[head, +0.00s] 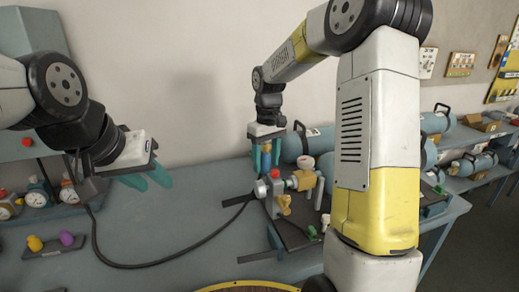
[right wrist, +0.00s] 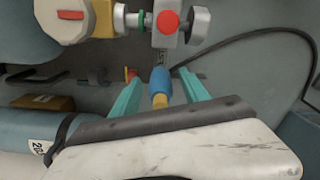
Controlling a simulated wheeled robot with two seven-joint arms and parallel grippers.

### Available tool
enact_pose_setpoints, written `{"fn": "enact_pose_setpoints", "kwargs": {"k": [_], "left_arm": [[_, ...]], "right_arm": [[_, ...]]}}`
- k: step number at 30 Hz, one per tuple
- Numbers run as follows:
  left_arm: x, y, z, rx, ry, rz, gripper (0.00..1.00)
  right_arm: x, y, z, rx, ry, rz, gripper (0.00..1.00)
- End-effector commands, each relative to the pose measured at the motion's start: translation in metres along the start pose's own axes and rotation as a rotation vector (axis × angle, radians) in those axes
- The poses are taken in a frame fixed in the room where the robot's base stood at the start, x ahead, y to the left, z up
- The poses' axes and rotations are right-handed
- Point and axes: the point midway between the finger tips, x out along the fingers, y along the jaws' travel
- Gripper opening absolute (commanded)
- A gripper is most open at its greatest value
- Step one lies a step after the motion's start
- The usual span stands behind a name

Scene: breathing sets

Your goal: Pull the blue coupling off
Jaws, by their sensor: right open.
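The blue coupling (right wrist: 160,79) shows in the right wrist view with a yellow end (right wrist: 159,101) towards my gripper. My right gripper (right wrist: 162,90) is open, one teal finger on each side of the coupling, with a visible gap on both sides. In the head view my right gripper (head: 267,154) points down just above the grey valve block (head: 277,203) with the red button (head: 275,173); the coupling is mostly hidden between its fingers there. My left gripper (head: 146,179) hangs empty over the table at the left, its teal fingers apart.
A yellow fitting (head: 302,179) and a blue cylinder (head: 295,148) sit close beside the valve block. A black hose (head: 150,266) curves over the table. Gauges (head: 38,196) and a holder with yellow and purple pieces (head: 52,245) stand at the left. The middle of the table is clear.

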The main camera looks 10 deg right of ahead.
Motion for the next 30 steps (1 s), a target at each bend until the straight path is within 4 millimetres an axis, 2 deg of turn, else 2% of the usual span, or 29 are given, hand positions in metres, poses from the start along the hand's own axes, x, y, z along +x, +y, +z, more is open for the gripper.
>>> {"fn": "enact_pose_setpoints", "kwargs": {"k": [9, 18, 20, 21, 24, 30], "left_arm": [[0.0, 0.0, 0.0, 0.0, 0.0, 0.0, 0.36], [0.0, 0.0, 0.0, 0.0, 0.0, 0.0, 0.36], [0.0, 0.0, 0.0, 0.0, 0.0, 0.0, 0.36], [0.0, 0.0, 0.0, 0.0, 0.0, 0.0, 0.36], [0.0, 0.0, 0.0, 0.0, 0.0, 0.0, 0.36], [0.0, 0.0, 0.0, 0.0, 0.0, 0.0, 0.36]], "right_arm": [[0.0035, 0.0001, 0.0001, 0.0, 0.001, 0.001, 0.53], [0.0033, 0.0001, 0.0001, 0.0, 0.001, 0.001, 0.0], [0.0032, 0.0001, 0.0001, 0.0, 0.001, 0.001, 0.0], [0.0032, 0.0001, 0.0001, 0.0, 0.001, 0.001, 0.22], [0.0032, 0.0001, 0.0001, 0.0, 0.001, 0.001, 0.02], [0.0031, 0.0002, 0.0001, 0.0, 0.001, 0.001, 0.0]]}}
